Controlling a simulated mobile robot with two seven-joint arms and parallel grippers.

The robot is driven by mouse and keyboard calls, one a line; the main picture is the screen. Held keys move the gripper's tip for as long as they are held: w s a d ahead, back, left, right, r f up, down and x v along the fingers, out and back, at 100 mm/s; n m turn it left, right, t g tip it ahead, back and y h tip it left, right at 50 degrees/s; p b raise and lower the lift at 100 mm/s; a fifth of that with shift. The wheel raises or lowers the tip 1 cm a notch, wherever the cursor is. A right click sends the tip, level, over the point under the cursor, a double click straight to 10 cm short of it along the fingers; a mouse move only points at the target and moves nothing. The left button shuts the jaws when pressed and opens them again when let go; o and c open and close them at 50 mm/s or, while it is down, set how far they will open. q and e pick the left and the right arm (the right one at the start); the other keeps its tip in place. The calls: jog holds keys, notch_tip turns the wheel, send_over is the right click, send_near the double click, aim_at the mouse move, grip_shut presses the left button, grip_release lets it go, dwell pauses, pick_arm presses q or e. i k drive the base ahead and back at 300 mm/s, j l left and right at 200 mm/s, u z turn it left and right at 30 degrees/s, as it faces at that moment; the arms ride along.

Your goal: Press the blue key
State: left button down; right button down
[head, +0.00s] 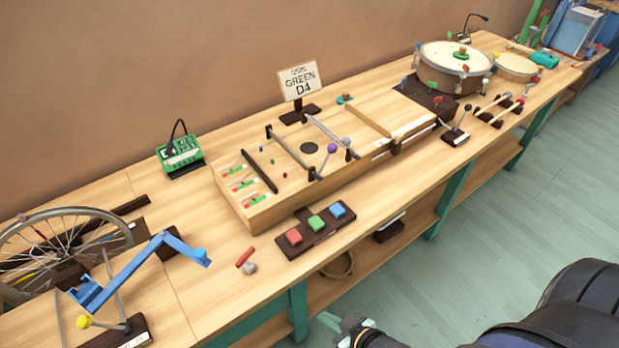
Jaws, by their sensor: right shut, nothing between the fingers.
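My right gripper (342,326) is at the bottom edge of the view, in front of the table, well apart from the keys. It is shut and empty, and partly cut off by the frame. My left gripper is not in view.
Behind the keys stands a wooden string box (262,213) with a sign (300,80) reading GREEN D4. A bicycle wheel (60,245) and blue crank arm (140,265) are at left. A red stick (245,257) lies left of the board. Drums (450,85) are at far right.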

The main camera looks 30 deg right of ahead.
aim_at(335, 210)
jog(key=z, duration=0.9)
